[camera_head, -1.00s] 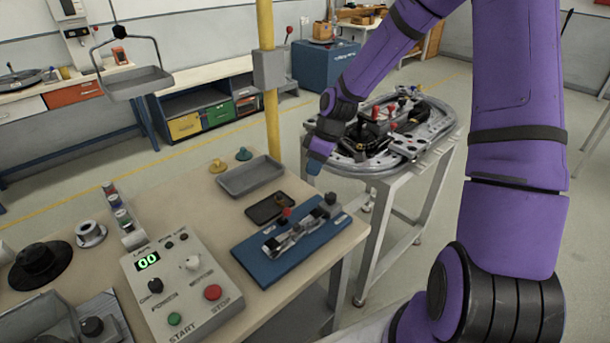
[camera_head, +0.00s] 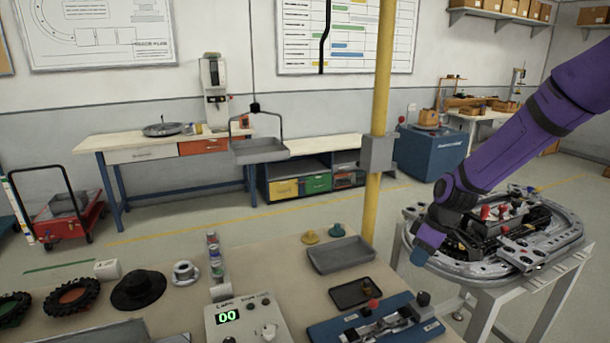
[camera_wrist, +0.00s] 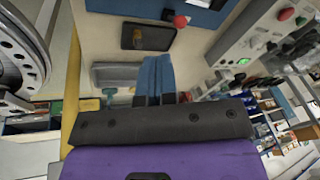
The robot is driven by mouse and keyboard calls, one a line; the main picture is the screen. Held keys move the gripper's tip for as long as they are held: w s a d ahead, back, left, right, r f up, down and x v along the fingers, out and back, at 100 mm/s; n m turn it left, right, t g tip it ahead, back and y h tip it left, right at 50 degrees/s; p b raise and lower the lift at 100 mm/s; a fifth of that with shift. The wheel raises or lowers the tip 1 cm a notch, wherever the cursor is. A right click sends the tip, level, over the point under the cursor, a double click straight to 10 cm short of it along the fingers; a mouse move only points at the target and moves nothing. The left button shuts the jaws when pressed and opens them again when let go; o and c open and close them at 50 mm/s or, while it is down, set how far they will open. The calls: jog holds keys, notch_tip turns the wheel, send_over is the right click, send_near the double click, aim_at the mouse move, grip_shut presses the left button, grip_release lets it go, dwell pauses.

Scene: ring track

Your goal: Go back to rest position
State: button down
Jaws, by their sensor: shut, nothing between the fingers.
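My gripper (camera_head: 422,256) hangs at the end of my purple arm in the head view. It is beside the left edge of the grey ring track (camera_head: 468,270), which stands on a light metal stand. In the wrist view the two blue fingers of my gripper (camera_wrist: 155,75) lie together, with nothing between them. I cannot tell in the head view whether the gripper touches the track's rim.
The workbench (camera_head: 275,285) to the left holds a control box (camera_head: 245,318), a blue fixture plate (camera_head: 420,328), a grey tray (camera_head: 340,254) and a small dark tray (camera_head: 355,292). A yellow post (camera_head: 381,100) rises behind the bench. Open floor lies behind it.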

jog(key=s+a+r+m+t+h, duration=0.1)
jog(key=s+r+m+h, duration=0.1)
jog(key=s+r, duration=0.55)
jog(key=s+r+m+t+h, duration=0.1)
jog(key=s+r+m+h, duration=0.3)
jog(key=r, duration=0.7)
jog(key=s+r+m+t+y, duration=0.1)
jog(key=s+r, duration=0.2)
jog(key=s, duration=0.4)
jog(key=s+r+m+t+y, duration=0.1)
jog(key=s+r, duration=0.3)
jog(key=s, duration=0.4)
jog(key=shift+a+r+m+t+y, duration=0.15)
jog(key=shift+r+m+t+y, duration=0.15)
jog(key=shift+m+t, duration=0.25)
jog(key=shift+s, duration=0.1)
